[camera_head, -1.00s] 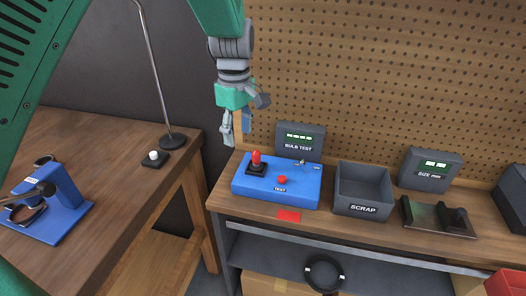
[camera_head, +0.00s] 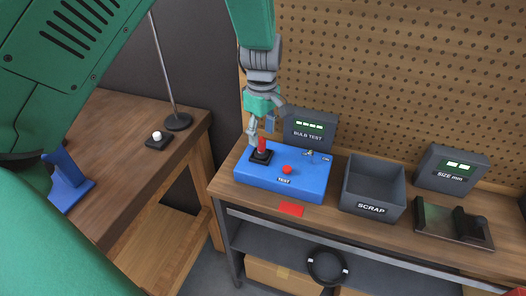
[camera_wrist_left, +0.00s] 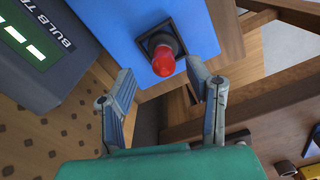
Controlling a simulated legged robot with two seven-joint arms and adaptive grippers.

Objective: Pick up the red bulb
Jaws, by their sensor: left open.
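The red bulb (camera_head: 262,145) stands upright in a black socket (camera_head: 260,157) on the left part of the blue bulb test box (camera_head: 310,183). My left gripper (camera_head: 260,136) is open and comes down from above, right at the bulb in the head view. In the left wrist view the red bulb (camera_wrist_left: 163,62) shows ahead of the gap between the two open fingers (camera_wrist_left: 168,95), with the blue box (camera_wrist_left: 128,25) behind it. I cannot tell whether a finger touches the bulb. My right gripper is not in view.
A grey bulb test display (camera_head: 310,128) stands behind the box. The grey scrap bin (camera_head: 372,188) and a size gauge (camera_head: 455,168) are to the right. A red button (camera_head: 287,169) sits on the box. A pegboard (camera_head: 400,70) closes the back.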

